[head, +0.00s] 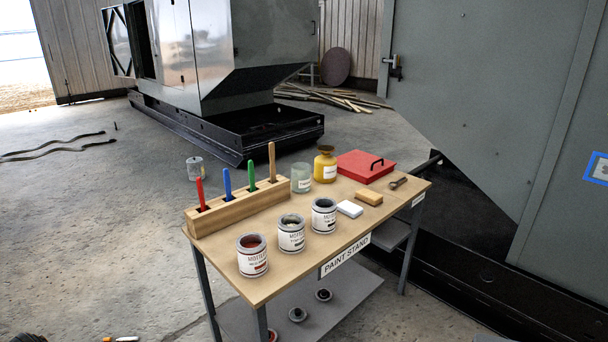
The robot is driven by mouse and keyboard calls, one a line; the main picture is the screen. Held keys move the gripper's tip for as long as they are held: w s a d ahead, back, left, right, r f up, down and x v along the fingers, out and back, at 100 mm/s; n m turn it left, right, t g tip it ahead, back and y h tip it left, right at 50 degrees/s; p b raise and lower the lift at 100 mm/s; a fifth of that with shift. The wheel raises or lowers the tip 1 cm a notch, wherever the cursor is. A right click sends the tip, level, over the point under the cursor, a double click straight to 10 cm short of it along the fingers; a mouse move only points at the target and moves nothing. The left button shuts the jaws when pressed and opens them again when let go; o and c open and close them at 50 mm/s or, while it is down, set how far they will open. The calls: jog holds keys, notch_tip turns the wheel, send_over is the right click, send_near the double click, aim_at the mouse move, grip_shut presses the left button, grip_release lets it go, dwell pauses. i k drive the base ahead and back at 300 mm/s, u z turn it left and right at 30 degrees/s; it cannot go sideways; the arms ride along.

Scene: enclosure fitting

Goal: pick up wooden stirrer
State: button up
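The wooden stirrer (272,160) is a plain tan stick. It stands upright in the rightmost slot of a long wooden rack (215,219) on the paint stand table (299,256). Its lower end is hidden in the slot. A green stick (252,172), a blue stick (227,182) and a red stick (200,192) stand in the other slots to its left. I do not see my gripper in the head view.
Open paint cans (253,262) stand along the table's front. A glass jar (301,183) and a yellow bottle (325,170) stand just right of the stirrer. A red box (366,165) lies at the back right. A grey can (195,168) is behind the rack.

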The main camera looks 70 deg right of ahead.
aim_at(272, 156)
jog(key=z, duration=0.25)
jog(key=k, duration=2.05)
jog(key=z, duration=1.1)
jog(key=i, duration=1.5)
jog(key=z, duration=0.05)
